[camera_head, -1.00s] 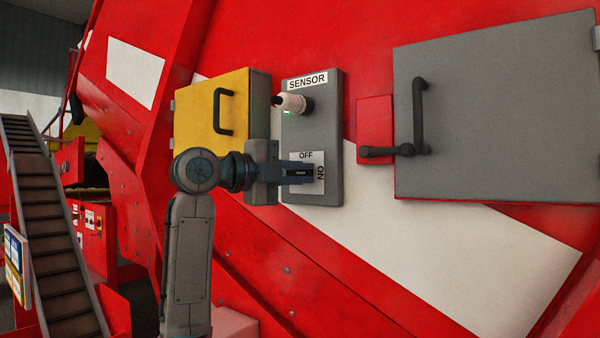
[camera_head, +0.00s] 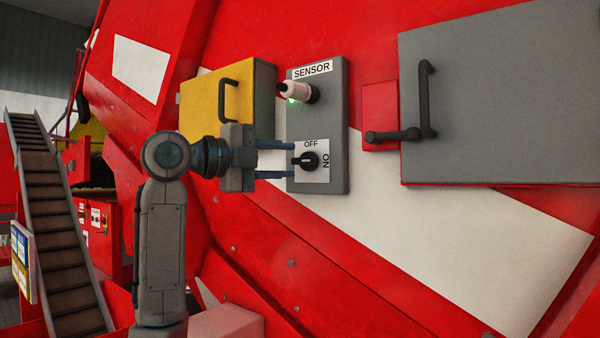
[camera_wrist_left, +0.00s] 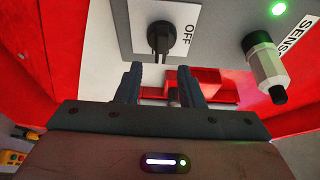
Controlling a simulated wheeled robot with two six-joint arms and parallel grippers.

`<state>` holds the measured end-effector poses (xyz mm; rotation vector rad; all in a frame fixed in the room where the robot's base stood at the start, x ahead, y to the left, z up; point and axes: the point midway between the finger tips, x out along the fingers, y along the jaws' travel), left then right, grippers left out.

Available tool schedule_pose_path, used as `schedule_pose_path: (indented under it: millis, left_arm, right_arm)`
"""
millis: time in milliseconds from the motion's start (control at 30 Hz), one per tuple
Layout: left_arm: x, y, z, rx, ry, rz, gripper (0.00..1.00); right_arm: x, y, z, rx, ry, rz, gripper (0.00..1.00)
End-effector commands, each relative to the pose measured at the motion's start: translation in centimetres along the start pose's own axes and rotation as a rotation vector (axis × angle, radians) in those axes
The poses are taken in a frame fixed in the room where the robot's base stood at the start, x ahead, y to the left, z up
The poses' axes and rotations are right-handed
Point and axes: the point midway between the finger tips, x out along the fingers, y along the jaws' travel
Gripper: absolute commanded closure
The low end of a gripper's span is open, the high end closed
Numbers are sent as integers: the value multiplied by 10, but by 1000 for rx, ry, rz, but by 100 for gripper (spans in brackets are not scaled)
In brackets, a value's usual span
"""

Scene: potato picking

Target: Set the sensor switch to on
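The sensor switch (camera_head: 308,161) is a black knob on a white plate, with OFF above it and ON to its right. Its bar appears to lie horizontally, in line with ON, though its pointing end is hard to make out. The knob also shows in the left wrist view (camera_wrist_left: 160,38), beyond the fingertips. My left gripper (camera_head: 290,160) is open and empty, with one finger above the knob's level and one below. It is just left of the knob and apart from it. My right gripper is out of view.
The grey SENSOR box (camera_head: 337,120) carries a white sensor (camera_head: 295,90) with a green light. A yellow box (camera_head: 205,105) with a black handle is at its left. A large grey door (camera_head: 500,110) with a handle is at right. A conveyor (camera_head: 50,215) stands far left.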

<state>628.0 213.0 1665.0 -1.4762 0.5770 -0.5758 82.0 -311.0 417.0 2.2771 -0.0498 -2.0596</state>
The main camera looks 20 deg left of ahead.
Motion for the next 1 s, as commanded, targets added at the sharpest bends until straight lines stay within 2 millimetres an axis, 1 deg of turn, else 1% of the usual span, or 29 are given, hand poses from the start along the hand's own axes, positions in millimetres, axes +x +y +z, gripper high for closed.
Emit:
schedule_pose_path:
  millis: [33,100,200,333,467,867,967,1000]
  left_arm:
    - [-12,5,1,3,-4,-1,65]
    - [-25,5,2,2,-4,-1,65]
    - [-40,4,2,1,-3,-1,65]
    - [-52,2,2,-1,-2,1,65]
    - [-55,1,2,-2,-1,1,65]
    - [-55,1,2,-2,-1,1,65]
    - [-51,9,4,-18,-5,10,65]
    - [-47,18,7,-35,-11,20,65]
  right_arm:
    - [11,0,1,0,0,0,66]
    - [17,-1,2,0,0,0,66]
    - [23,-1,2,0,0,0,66]
    - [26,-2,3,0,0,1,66]
    - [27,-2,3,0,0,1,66]
    - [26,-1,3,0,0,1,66]
    - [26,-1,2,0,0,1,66]
    - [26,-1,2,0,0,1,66]
